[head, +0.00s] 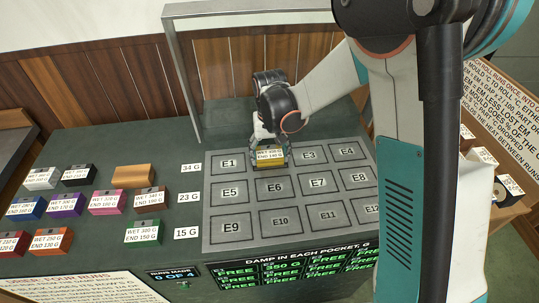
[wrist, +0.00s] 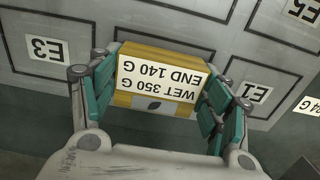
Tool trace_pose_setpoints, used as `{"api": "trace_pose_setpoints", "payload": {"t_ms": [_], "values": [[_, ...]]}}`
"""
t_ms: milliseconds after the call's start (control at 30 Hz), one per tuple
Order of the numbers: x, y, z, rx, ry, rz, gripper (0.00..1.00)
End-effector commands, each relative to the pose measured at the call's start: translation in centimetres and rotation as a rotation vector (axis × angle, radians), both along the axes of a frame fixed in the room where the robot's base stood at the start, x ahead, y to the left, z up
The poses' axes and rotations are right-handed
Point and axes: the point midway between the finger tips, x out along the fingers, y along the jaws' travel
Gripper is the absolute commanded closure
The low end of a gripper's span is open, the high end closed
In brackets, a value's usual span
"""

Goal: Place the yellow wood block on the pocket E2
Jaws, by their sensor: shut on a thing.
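The block is at pocket E2 of the grey pocket tray (head: 236,207), between E1 (head: 229,163) and E3 (head: 309,156). The E2 label is hidden by the block and gripper. I cannot tell whether its underside is fully seated. In the wrist view the block (wrist: 162,78) lies between E3 (wrist: 46,49) and E1 (wrist: 256,93).
Several coloured labelled blocks, such as a green one (head: 143,232), stand at the left. The other pockets in view look empty. A display (head: 290,268) lists one 350 G entry among FREE entries; another (head: 173,275) reads 0 of 4 runs. A metal frame (head: 182,80) rises behind.

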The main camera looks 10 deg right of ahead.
Motion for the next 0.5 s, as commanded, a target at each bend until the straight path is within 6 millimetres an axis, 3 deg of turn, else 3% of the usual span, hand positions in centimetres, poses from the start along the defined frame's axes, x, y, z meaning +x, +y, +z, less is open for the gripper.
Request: {"api": "trace_pose_setpoints", "payload": {"t_ms": [300, 333, 400, 500], "values": [[-0.01, 0.0, -0.34, 0.0, 0.0, 0.0, 0.56], [-0.01, 0.0, -0.35, 0.0, 0.0, 0.0, 0.27], [-0.01, 0.0, -0.25, 0.0, 0.0, 0.0, 0.11], [-0.01, 0.0, -0.24, 0.0, 0.0, 0.0, 0.09]]}}
